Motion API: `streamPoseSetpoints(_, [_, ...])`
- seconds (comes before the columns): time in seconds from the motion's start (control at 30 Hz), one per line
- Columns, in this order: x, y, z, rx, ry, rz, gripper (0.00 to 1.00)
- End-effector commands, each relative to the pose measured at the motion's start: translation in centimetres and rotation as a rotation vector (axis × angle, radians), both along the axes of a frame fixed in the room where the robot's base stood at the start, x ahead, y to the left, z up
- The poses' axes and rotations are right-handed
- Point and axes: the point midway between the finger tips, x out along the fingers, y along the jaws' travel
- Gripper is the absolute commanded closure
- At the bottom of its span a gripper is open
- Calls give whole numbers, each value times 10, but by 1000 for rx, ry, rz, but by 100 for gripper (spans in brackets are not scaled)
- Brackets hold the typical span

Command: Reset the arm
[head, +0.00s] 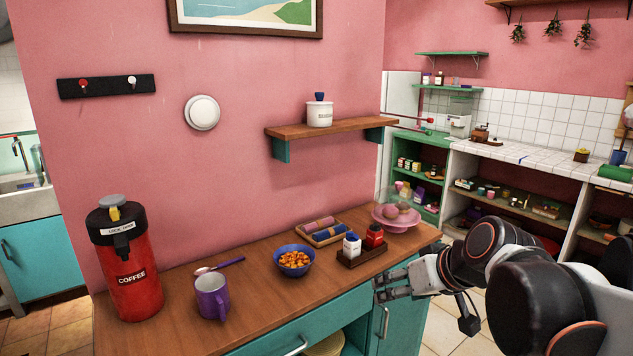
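My gripper (380,289) is at the right of the head view, in front of the counter's right end. Its fingers point left and look parted, with nothing between them. My arm reaches in from the lower right corner, bent. A white pot (319,115) with dark lettering stands upright on the wooden wall shelf (290,131). A blue knob (319,96) shows on its top. My gripper is well below the pot and to its right, apart from it.
The wooden counter (180,281) holds a red coffee dispenser (134,285), a purple mug (211,297), a blue bowl (294,261) of orange food, a shaker caddy (362,254), a tray of rolled cloths (324,232) and a pink dish (397,220). Open floor lies right of the counter.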

Motion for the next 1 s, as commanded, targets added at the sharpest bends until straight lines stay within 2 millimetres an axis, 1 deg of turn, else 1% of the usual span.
streamPoseSetpoints(0.03, [-19,0,-2,-16,14,-17,41])
streamPoseSetpoints(0.1, [-42,-4,-7,-40,33,-51,41])
streamPoseSetpoints(0.3, [-104,-19,-24,-108,72,-149,41])
streamPoseSetpoints(0.4, [-128,-26,-33,-136,82,-194,41])
streamPoseSetpoints(0.5, [-145,-33,-40,-158,85,-229,41])
streamPoseSetpoints(0.6, [-155,-38,-44,-170,86,-251,41])
streamPoseSetpoints(0.7, [-159,-40,-46,-177,86,-261,41])
streamPoseSetpoints(1.0, [-159,-40,-46,-177,86,-262,41])
